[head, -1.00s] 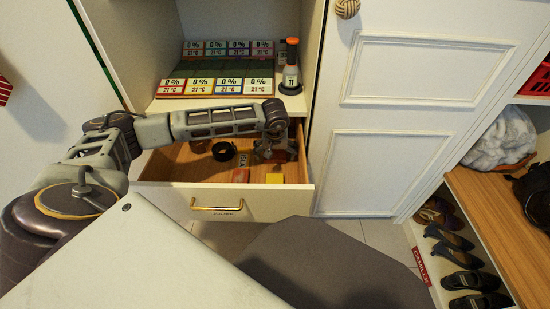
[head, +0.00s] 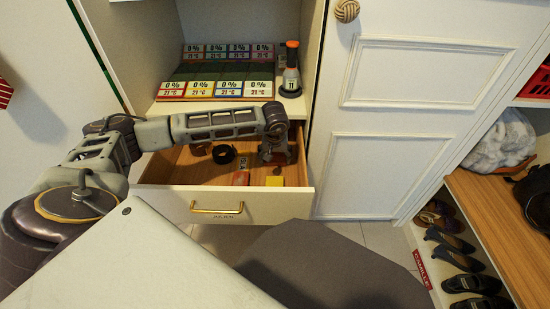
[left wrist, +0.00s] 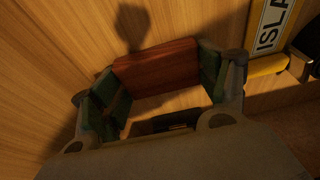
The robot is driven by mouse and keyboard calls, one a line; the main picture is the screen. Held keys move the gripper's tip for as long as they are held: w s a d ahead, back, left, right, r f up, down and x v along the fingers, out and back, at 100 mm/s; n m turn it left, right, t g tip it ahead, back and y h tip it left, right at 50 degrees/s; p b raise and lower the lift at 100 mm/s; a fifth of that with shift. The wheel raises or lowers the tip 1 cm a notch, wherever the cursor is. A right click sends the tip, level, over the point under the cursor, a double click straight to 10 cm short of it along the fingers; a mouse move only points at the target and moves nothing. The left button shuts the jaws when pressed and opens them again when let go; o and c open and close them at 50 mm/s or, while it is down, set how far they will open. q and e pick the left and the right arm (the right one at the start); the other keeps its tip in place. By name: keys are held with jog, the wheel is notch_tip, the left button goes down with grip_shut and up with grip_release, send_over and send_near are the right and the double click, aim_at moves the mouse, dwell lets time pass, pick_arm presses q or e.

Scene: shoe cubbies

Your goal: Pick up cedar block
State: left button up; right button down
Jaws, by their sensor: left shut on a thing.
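The cedar block (left wrist: 155,68) is a reddish-brown wooden block. In the left wrist view it sits between the two green-padded fingers of my left gripper (left wrist: 158,85), which is shut on it. In the head view my left gripper (head: 275,157) points down into the open drawer (head: 170,196), at its right side. The block is mostly hidden behind the fingers there. I cannot tell whether it is clear of the drawer floor. My right gripper is not in view.
In the drawer lie a dark round coil (head: 223,153), a small red item (head: 241,178) and a yellow item (head: 274,181). A white cabinet door (head: 395,175) stands close on the right.

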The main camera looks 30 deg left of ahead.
aim_at(274, 158)
pick_arm(q)
jog(key=shift+a+r, duration=0.1)
jog(key=shift+r, duration=0.1)
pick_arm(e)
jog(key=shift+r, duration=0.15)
